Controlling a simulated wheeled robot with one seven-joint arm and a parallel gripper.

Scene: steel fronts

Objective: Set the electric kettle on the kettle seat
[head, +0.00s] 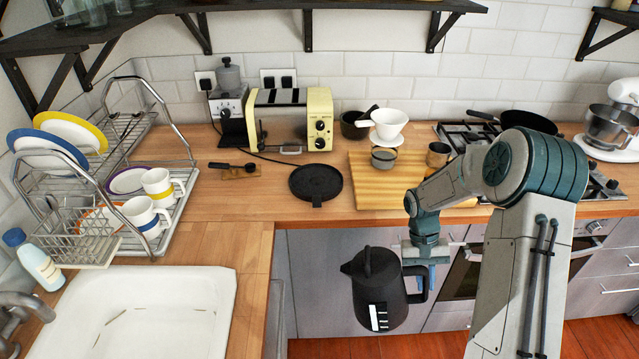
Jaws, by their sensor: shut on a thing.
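The electric kettle (368,290) is black with a dark lid and a pale gauge panel on its lower front. It hangs in the air in front of the counter's front edge, apart from the worktop. My gripper (418,277) is shut on the kettle's handle at its right side; the fingertips are partly hidden there. The kettle looks roughly upright with a slight tilt. The kettle seat (316,184) is a round black base lying flat on the wooden counter, up and to the left of the kettle. Nothing stands on it.
A cream toaster (291,118) stands behind the seat. A wooden board (368,190) with cups and a pour-over dripper lies to its right. A small dark tool (232,167) on a wooden rest lies to its left. The counter in front of the seat (300,209) is clear.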

